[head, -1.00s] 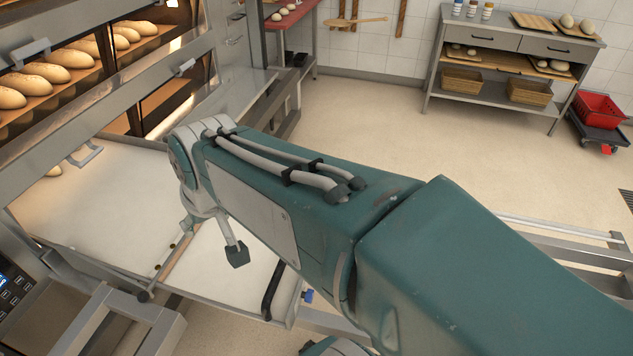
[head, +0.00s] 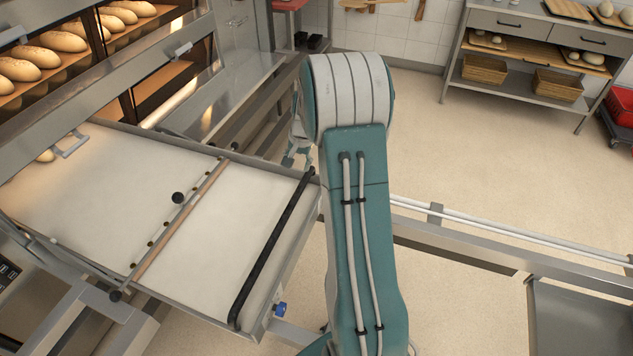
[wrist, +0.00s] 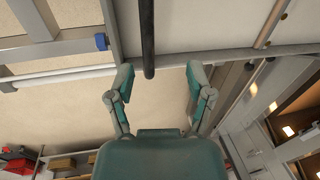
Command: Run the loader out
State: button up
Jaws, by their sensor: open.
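The loader (head: 120,190) is a flat bed with a pale cloth in the head view, reaching from under the lower oven door towards the front. A black handle bar (head: 273,247) runs across its front end and also shows in the wrist view (wrist: 147,35). A wooden strip with a steel rod (head: 170,230) crosses the cloth, with a black knob on it. My gripper (head: 298,150) is near the far end of the handle bar, partly hidden by my arm. In the wrist view my gripper (wrist: 160,80) is open, and the bar's end appears between its fingertips, not gripped.
Deck ovens with loaves (head: 50,55) stand at the left. Steel rails (head: 480,237) run to the right of the loader. A blue knob (head: 280,309) sits at its front corner. A shelf table (head: 530,60) stands at the back right. The floor between is clear.

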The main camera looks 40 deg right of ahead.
aim_at(300, 188)
jog(key=shift+m, duration=0.4)
jog(key=f, duration=0.2)
jog(key=d+f, duration=0.1)
jog(key=f, duration=0.3)
jog(key=shift+w+d+f, duration=0.2)
jog(key=shift+w+f, duration=0.05)
jog(key=shift+f, duration=0.05)
jog(key=x, duration=0.3)
jog(key=d+x, duration=0.1)
jog(key=x, duration=0.2)
jog(key=shift+d+f, duration=0.2)
jog(key=shift+a+f, duration=0.2)
jog(key=shift+a, duration=0.35)
jog(key=shift+d, duration=0.25)
grip_shut()
